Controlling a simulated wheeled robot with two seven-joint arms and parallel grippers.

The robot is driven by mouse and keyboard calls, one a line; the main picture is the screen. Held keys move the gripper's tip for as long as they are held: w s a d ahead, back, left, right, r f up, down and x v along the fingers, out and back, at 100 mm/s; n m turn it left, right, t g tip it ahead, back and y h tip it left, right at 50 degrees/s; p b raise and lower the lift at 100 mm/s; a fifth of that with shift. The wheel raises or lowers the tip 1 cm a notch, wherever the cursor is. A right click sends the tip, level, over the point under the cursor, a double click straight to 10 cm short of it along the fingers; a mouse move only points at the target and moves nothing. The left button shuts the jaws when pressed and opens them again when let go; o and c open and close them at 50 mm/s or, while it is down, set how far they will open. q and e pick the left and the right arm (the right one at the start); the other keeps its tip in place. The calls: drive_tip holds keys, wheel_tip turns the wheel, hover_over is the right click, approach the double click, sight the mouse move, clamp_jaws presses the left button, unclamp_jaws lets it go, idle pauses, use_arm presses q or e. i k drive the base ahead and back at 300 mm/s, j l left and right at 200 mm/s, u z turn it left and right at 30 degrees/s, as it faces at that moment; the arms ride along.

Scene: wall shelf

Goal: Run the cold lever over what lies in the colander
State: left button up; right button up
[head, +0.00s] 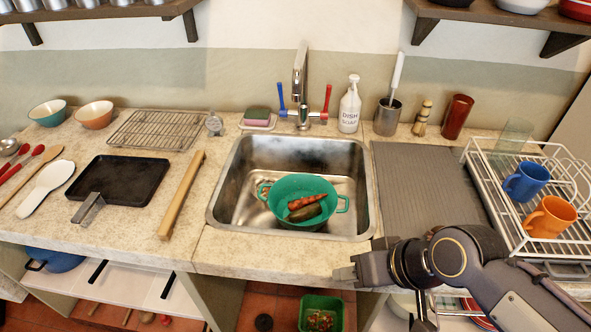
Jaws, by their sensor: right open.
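The tap (300,70) stands behind the sink, with a blue lever (282,98) on its left and a red lever (326,100) on its right. I see no water running from the spout. A green colander (275,204) sits in the steel sink (238,165), in front of the spout. Orange-red carrots (308,200) and a dark green vegetable (304,213) lie in it. My right gripper (347,276) is open and empty at the counter's front edge, right of and nearer than the colander, well away from the levers. My left gripper is out of view.
A soap bottle (350,108) and a utensil pot (387,117) stand right of the tap; a sponge (258,116) lies left of it. A grey mat (425,180) and a dish rack (508,225) with mugs fill the right. A wire rack (157,128) and black tray (125,175) lie left.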

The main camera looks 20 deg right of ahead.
sight(283, 112)
drive_tip(key=i+j, duration=0.2)
drive_tip(key=j, duration=0.2)
drive_tip(key=i+j, duration=0.2)
drive_tip(key=j, duration=0.2)
drive_tip(key=i+j+u, duration=0.1)
drive_tip(key=j, duration=0.25)
drive_tip(key=i, duration=0.1)
